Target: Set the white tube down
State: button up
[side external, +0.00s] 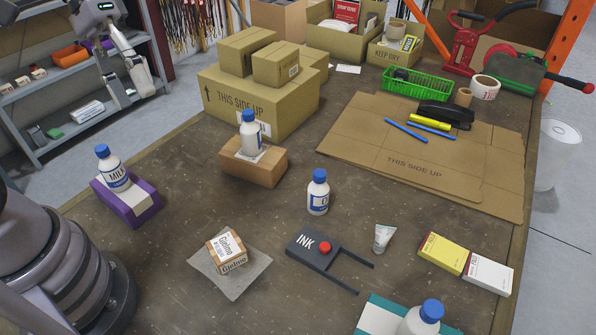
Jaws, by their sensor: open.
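The white tube (384,236) is a small squeeze tube on the brown worktable, right of the black INK box. Its wide end is toward the top of the picture, and I cannot tell whether it stands or lies. My gripper (131,98) is at the upper left, far from the tube, in front of the grey shelves. Its fingers are spread with nothing visible between them.
The INK box (312,249) with two dark prongs is left of the tube. Yellow (443,252) and white (488,272) boxes lie to its right. A blue-capped bottle (318,197) stands up-left of it. Flat cardboard (350,145) lies behind. Bare table surrounds the tube.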

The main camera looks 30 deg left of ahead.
jog(key=s+a+r+m+t+y, duration=0.1)
jog(key=s+a+t+y, duration=0.1)
jog(key=a, duration=0.3)
jog(key=s+a+r+m+t+y, duration=0.1)
jog(key=s+a+r+t+y, duration=0.1)
jog(key=a, duration=0.4)
jog(key=s+t+y, duration=0.1)
jog(key=t, duration=0.1)
jog(key=shift+a+r+t+y, duration=0.2)
jog(key=shift+r+t+y, duration=0.05)
jog(key=shift+t+y, duration=0.15)
